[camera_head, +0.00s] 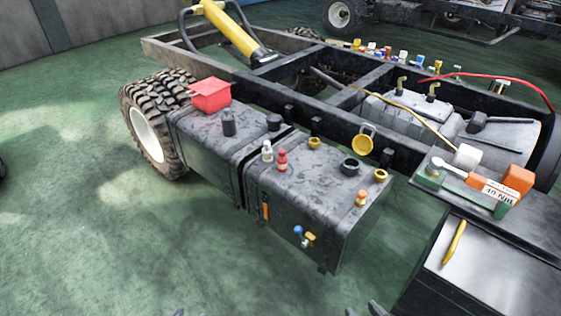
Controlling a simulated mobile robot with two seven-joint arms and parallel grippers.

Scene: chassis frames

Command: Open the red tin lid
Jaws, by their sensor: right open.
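The red tin (210,96) sits at the far left end of the dark grey chassis tank, beside the tyre. It looks like a small red box with a paler red lid on top. I cannot tell whether the lid is fully closed. My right gripper (364,310) shows only its fingertips at the bottom edge, spread apart and empty, far from the tin. Only a trace of my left gripper (179,312) shows at the bottom edge, also far from the tin. The rest of both is out of frame.
The tank top (310,180) carries small bottles, including a red one (282,161), plus brass caps and a black ring. A tyre (150,125) stands left of the tin, and a yellow cylinder (232,32) rises behind it. The green floor in front is clear.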

